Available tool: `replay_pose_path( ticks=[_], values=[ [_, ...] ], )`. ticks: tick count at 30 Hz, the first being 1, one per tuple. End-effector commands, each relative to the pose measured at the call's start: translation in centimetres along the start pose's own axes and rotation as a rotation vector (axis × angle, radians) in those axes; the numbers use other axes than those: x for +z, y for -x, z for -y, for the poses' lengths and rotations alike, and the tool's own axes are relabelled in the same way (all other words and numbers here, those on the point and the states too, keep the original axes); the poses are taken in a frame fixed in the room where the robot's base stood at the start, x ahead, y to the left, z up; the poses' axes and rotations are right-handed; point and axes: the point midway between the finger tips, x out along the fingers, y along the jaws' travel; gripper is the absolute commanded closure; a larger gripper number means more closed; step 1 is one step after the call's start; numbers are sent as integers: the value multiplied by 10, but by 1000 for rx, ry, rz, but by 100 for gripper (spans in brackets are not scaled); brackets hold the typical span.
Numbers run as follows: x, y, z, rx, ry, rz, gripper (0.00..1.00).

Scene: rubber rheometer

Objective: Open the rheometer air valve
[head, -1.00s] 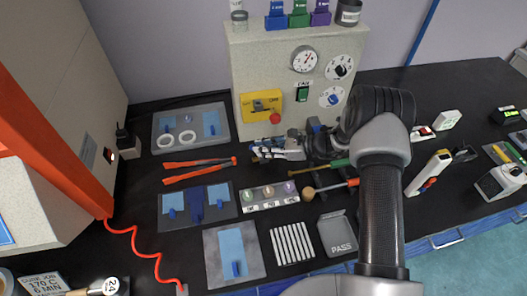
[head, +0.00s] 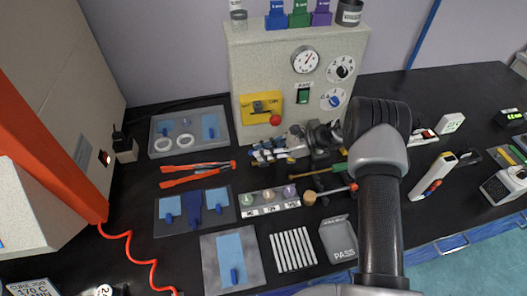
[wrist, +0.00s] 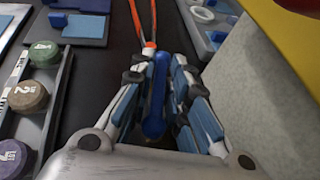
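The yellow valve panel (head: 249,116) is on the front of the beige rheometer cabinet (head: 254,62). It carries a dark fitting and a red knob (head: 276,120). The panel's yellow edge (wrist: 272,12) shows at the top right of the wrist view, with part of the red knob beside it. My gripper (head: 258,156) is low in front of the cabinet, below the panel and apart from the knob. In the wrist view my gripper (wrist: 160,75) has its fingers spread. A blue rounded bar (wrist: 155,100) shows between them; I cannot tell what it is or whether they touch it.
Orange-handled tongs (head: 190,182) lie left of my gripper. A tray (head: 156,151) stands behind the tongs.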

Motion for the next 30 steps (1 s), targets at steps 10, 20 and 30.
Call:
replay_pose_path(
  ticks=[10, 20, 30],
  values=[
    [0, 0, 0, 0, 0, 0, 70],
    [3, 1, -1, -53, -25, 1, 70],
    [4, 1, -2, -328, -142, 0, 70]
  ],
)
